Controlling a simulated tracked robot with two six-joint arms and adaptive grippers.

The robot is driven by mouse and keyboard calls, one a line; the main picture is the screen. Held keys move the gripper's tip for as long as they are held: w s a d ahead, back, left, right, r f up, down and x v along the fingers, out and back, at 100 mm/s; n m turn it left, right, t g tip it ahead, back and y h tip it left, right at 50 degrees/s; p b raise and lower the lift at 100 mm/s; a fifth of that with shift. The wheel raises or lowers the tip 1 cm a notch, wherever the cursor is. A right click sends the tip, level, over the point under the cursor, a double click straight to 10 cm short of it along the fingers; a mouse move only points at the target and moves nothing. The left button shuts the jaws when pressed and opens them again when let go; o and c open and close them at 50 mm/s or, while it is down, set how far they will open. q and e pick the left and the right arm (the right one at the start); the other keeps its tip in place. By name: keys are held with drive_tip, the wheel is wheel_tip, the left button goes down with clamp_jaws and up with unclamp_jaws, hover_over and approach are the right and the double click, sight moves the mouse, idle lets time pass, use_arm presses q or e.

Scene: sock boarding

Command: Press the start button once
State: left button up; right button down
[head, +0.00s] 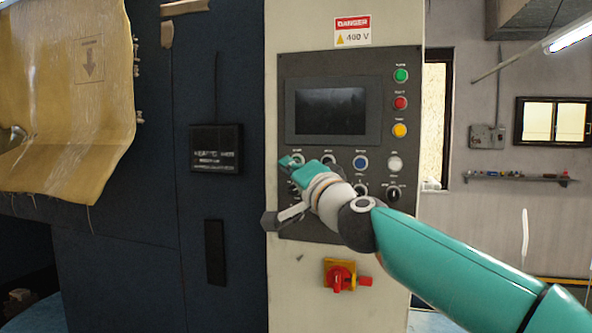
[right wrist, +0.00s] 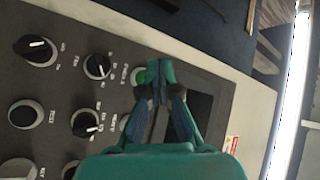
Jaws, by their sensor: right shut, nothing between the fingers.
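The grey control panel (head: 378,225) stands upright on a pale cabinet front. My right gripper (head: 287,163) is shut and empty, with its teal fingertips at the left end of the button row under the screen. In the right wrist view the fingertips (right wrist: 155,70) are beside a green button (right wrist: 139,77) in a pale ring and partly cover it. I cannot tell whether they touch it. Another green button (head: 400,75) tops the right column, above a red button (head: 400,102) and a yellow button (head: 399,129). The labels are too small to read. My left gripper is not in view.
A dark screen (head: 330,108) sits above the row with a blue button (head: 360,163) and a white button (head: 395,163). Black knobs (right wrist: 97,66) lie close to the fingertips. A red rotary switch (head: 341,279) on yellow is below the panel. A dark cabinet (head: 220,90) stands left.

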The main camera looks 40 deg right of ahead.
drive_tip(key=shift+w+d, duration=0.3)
drive_tip(key=shift+d, duration=0.3)
idle(1.1)
drive_tip(key=shift+w+d, duration=0.2)
drive_tip(key=shift+d, duration=0.15)
drive_tip(key=shift+w+d+r, duration=0.1)
drive_tip(key=shift+w+d, duration=0.1)
drive_tip(key=shift+d, duration=0.15)
idle(0.8)
drive_tip(key=shift+a, duration=0.1)
drive_tip(key=shift+s+a, duration=0.45)
drive_tip(key=shift+a, duration=0.15)
